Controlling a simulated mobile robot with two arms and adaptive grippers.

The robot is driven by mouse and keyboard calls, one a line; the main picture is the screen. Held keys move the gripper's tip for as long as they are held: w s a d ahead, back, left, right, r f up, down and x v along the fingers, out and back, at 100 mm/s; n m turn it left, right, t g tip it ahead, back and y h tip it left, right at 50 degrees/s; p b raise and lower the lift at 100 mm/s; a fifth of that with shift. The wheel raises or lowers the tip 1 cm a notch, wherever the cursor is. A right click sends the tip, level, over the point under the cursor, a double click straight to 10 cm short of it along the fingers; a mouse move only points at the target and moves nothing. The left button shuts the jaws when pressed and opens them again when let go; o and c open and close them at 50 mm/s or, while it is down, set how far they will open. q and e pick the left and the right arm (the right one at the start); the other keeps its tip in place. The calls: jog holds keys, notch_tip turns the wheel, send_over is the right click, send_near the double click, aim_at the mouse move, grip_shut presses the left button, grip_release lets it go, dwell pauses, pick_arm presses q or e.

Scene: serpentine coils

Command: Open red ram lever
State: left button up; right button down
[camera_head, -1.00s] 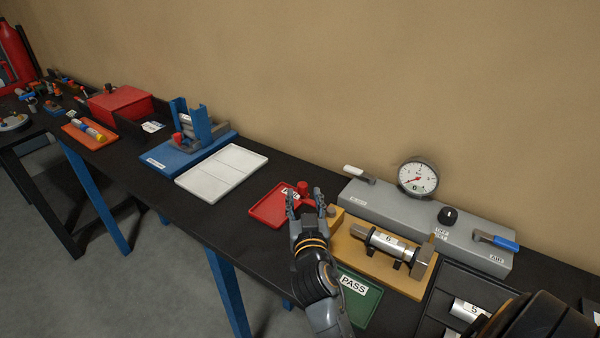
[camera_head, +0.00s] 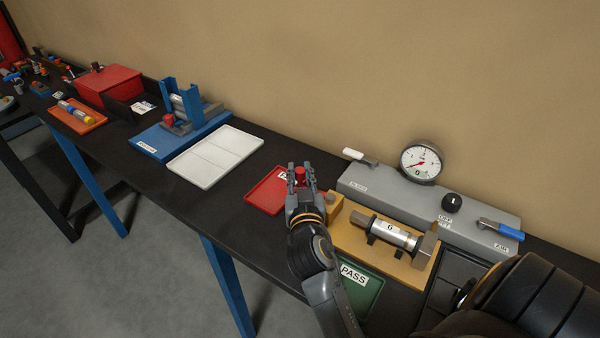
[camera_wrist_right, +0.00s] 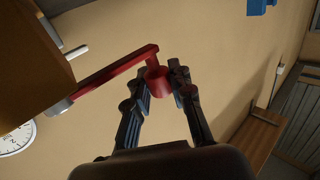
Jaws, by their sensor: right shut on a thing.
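The red ram lever shows in the right wrist view as a red bar (camera_wrist_right: 112,74) ending in a round red knob (camera_wrist_right: 157,82). The bar runs left to a grey pivot on the tan block. My right gripper (camera_wrist_right: 160,88) is shut on the knob, one finger on each side. In the head view, the lever's red top (camera_head: 300,174) shows between the fingertips of my right gripper (camera_head: 301,182), at the left end of the tan fixture (camera_head: 345,237). The gripper and wrist hide most of the lever there. My left gripper is not in view.
A cylinder marked 6 (camera_head: 385,235) lies on the fixture. Behind stands a grey panel (camera_head: 400,197) with a gauge (camera_head: 422,162) and a blue-handled valve (camera_head: 502,230). A red tray (camera_head: 262,194) lies left of my gripper, a green PASS tray (camera_head: 368,296) right of my arm.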

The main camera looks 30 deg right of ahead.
jog(key=shift+s+a+r+n+t+y+p, duration=0.2)
jog(key=shift+n+t+y+p, duration=0.15)
jog(key=shift+y+p, duration=0.3)
jog(key=a+n+y+p, duration=0.1)
jog(key=y+p, duration=0.1)
jog(key=s+n+t+y+p, duration=0.1)
jog(key=n+y+p, duration=0.1)
jog(key=y, duration=0.1)
jog(key=s+a+n+y+p, duration=0.1)
jog(key=n+y+p, duration=0.1)
jog(key=shift+a+f+t+y, duration=0.2)
jog(key=shift+a+t+y, duration=0.05)
jog(key=shift+a, duration=0.1)
jog(key=shift+s, duration=0.1)
